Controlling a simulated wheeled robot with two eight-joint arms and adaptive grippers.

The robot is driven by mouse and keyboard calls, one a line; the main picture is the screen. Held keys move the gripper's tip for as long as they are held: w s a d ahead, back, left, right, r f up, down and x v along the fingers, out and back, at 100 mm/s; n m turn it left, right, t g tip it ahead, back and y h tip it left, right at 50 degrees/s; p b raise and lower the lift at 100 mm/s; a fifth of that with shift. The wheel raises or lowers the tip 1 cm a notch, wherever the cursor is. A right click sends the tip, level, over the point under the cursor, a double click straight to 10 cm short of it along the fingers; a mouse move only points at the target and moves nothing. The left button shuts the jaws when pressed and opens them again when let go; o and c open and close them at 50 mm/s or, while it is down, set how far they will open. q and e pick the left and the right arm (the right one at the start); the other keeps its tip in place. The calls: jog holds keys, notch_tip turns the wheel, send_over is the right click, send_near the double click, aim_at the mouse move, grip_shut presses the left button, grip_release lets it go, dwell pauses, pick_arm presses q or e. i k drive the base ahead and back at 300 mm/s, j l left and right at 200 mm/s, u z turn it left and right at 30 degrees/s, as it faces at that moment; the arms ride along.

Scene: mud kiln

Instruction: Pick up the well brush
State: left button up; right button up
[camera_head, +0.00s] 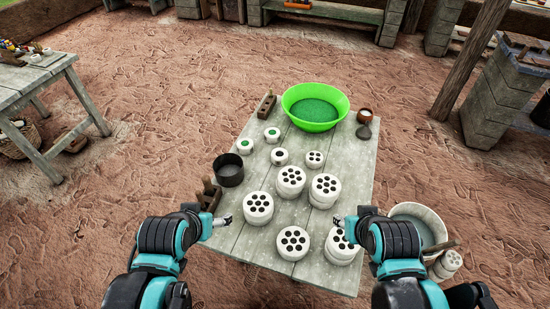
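I cannot tell for certain which object is the well brush. A brown wooden piece (208,194) at the table's left edge and a similar brown piece (266,105) at the far left corner are both possible. A dark object with a narrow upper part (364,131) lies by the far right edge. My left gripper (227,220) is over the near left part of the table, just below the nearer brown piece. My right gripper (338,221) is over the near right part, by a white round block. Neither visibly holds anything; their fingers are too small to read.
The grey plank table (230,246) carries several white round blocks with dark holes (290,180), a dark pot (229,170), a bright green bowl (315,107) and a small brown cup (364,116). A pale bucket (424,217) stands right of the table. Sandy ground surrounds it.

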aim_at(198, 196)
jog(key=j+z, duration=0.25)
jog(key=j, duration=0.4)
jog(key=j+z, duration=0.3)
jog(key=j, duration=0.35)
jog(key=k, duration=0.05)
